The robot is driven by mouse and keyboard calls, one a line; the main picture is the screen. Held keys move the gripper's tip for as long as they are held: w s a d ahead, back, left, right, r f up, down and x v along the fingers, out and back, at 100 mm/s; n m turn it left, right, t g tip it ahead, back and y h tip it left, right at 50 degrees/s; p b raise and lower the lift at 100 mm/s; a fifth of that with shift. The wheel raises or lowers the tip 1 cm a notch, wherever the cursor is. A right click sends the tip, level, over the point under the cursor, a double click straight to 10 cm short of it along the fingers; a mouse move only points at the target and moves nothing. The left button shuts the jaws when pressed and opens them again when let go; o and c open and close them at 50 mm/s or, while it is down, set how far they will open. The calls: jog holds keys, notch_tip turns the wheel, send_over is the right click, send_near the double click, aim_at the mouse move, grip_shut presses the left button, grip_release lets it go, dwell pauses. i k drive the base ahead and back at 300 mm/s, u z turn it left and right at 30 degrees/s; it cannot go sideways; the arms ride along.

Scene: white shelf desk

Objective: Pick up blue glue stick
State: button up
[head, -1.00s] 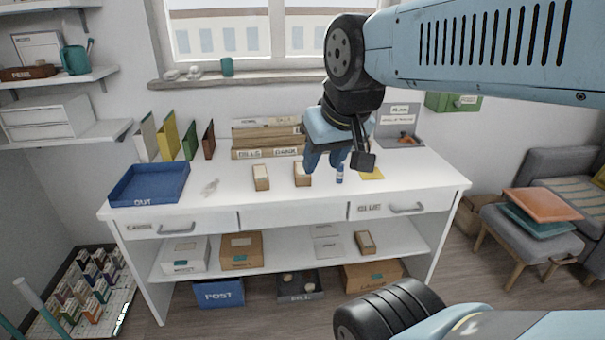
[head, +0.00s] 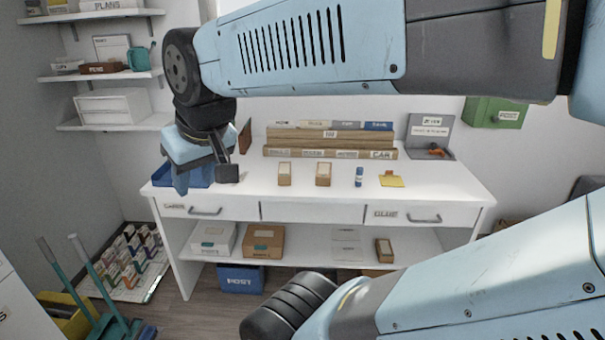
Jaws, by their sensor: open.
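The blue glue stick (head: 359,177) stands upright on the white desk top, right of two small cardboard boxes and left of a yellow pad. Nothing covers it. My gripper (head: 181,187) is open and points down over the left end of the desk, in front of the blue tray. It is well to the left of the glue stick and apart from it. The fingers are seen from behind and the gap between them is hard to make out.
The small boxes (head: 284,174) and (head: 323,175) stand left of the glue stick. The yellow pad (head: 391,181) lies to its right. The blue tray (head: 161,175) is partly hidden by my gripper. Wooden files (head: 330,143) line the back. The desk's right end (head: 450,185) is clear.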

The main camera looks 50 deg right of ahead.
aim_at(359, 175)
jog(key=z, duration=0.55)
jog(key=i, duration=0.15)
jog(key=u, duration=1.9)
jog(key=k, duration=2.6)
jog(key=z, duration=1.35)
jog(key=i, duration=1)
jog(key=z, duration=0.05)
